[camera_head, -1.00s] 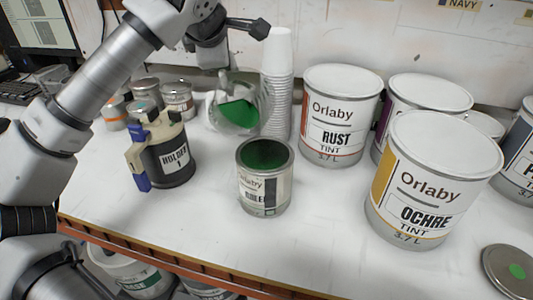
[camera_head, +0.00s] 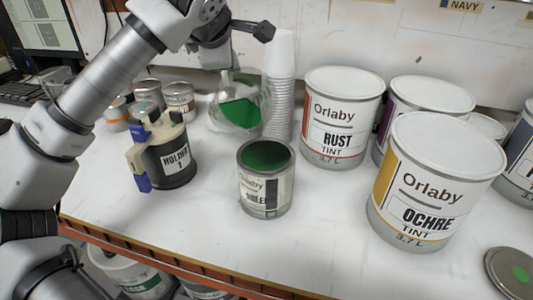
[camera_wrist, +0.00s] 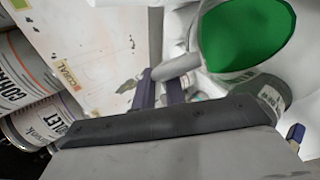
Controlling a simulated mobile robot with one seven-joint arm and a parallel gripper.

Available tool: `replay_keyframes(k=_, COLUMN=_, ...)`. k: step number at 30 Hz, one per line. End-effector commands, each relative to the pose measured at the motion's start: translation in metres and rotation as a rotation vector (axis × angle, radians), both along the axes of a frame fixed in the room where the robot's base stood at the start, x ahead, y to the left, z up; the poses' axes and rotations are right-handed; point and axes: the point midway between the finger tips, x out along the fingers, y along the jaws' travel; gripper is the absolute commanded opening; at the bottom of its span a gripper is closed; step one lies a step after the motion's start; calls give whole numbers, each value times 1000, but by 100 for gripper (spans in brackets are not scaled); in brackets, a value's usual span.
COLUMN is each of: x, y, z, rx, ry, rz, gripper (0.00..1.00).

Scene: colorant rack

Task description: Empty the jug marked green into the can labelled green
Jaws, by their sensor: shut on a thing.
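A clear jug (camera_head: 240,106) with green liquid in it hangs from my gripper behind the can. My gripper is shut on its handle, seen best in the wrist view (camera_wrist: 160,90); in the head view the fingers are mostly hidden by the wrist. The jug's green content (camera_wrist: 246,35) fills the upper right of the wrist view. No mark on the jug is readable. The open can (camera_head: 266,195) stands upright at the table's middle, its label partly readable as green, with green paint inside. The jug is up and behind its rim, apart from it. No stream of liquid shows.
A stack of white cups (camera_head: 281,90) stands close to the right of the jug. Large rust (camera_head: 342,120) and ochre (camera_head: 432,185) tins stand to the right. Holder 1 (camera_head: 170,155) is at left. A lid with a green dot (camera_head: 512,270) lies front right. The front middle is clear.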

Motion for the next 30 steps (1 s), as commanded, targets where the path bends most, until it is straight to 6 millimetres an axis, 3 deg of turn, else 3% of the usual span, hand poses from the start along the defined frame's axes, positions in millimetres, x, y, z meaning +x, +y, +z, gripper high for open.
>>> replay_keyframes(k=30, x=-4, y=0, z=9, rx=26, ry=-62, rz=4, gripper=0)
